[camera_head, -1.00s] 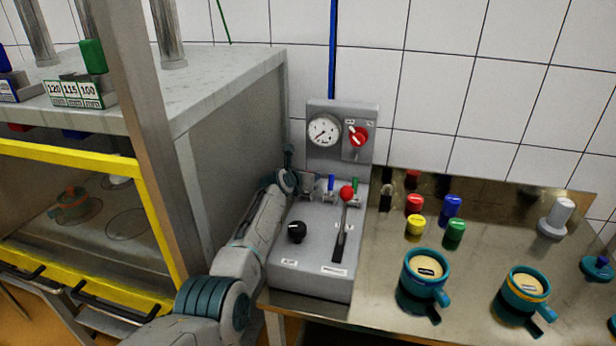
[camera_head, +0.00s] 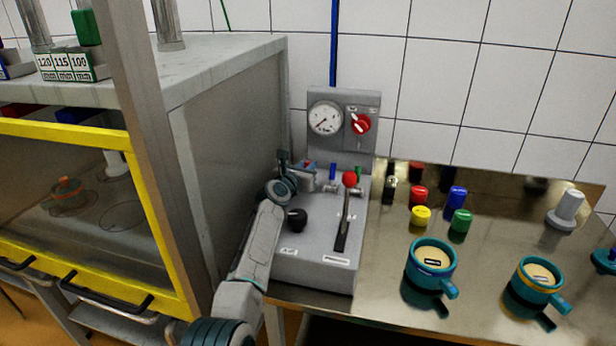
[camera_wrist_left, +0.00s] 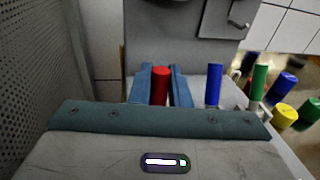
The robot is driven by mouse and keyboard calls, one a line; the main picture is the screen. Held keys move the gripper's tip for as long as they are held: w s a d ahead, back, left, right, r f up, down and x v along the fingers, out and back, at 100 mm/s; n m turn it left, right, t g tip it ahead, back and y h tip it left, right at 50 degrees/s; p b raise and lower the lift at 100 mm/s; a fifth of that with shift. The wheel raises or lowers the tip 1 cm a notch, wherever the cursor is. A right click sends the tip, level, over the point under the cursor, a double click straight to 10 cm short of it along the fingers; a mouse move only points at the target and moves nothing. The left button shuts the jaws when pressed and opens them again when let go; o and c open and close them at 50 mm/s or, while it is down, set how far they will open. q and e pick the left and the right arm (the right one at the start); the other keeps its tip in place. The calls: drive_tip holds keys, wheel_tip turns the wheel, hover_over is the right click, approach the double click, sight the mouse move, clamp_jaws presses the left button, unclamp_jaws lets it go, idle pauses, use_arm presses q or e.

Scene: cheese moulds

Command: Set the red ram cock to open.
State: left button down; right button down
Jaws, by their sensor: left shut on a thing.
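The red ram cock's handle (camera_wrist_left: 160,85) shows in the left wrist view as a red cylinder between the two blue-grey fingers of my left gripper (camera_wrist_left: 160,84), which is shut on it. In the head view my left gripper (camera_head: 305,174) is at the back left of the grey press console (camera_head: 315,256), and the red handle is mostly hidden there. A blue cock handle (camera_head: 333,172) and a green one (camera_head: 358,174) stand to its right; the blue one (camera_wrist_left: 214,84) also shows in the wrist view. My right gripper is not in view.
A gauge (camera_head: 325,118) and a red rotary switch (camera_head: 361,124) are on the upright panel behind. A red-knobbed lever (camera_head: 347,208) and a black knob (camera_head: 297,214) are on the console. A grey cabinet wall (camera_head: 235,130) stands close to my left arm.

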use_arm(q)
drive_tip(key=shift+s+t+b, duration=0.15)
drive_tip(key=shift+t+b, duration=0.15)
drive_tip(key=c, duration=1.4)
unclamp_jaws()
drive_tip(key=p+v, duration=0.1)
drive_tip(key=v, duration=0.9)
drive_tip(key=shift+s+a, duration=0.3)
drive_tip(key=shift+a, duration=0.05)
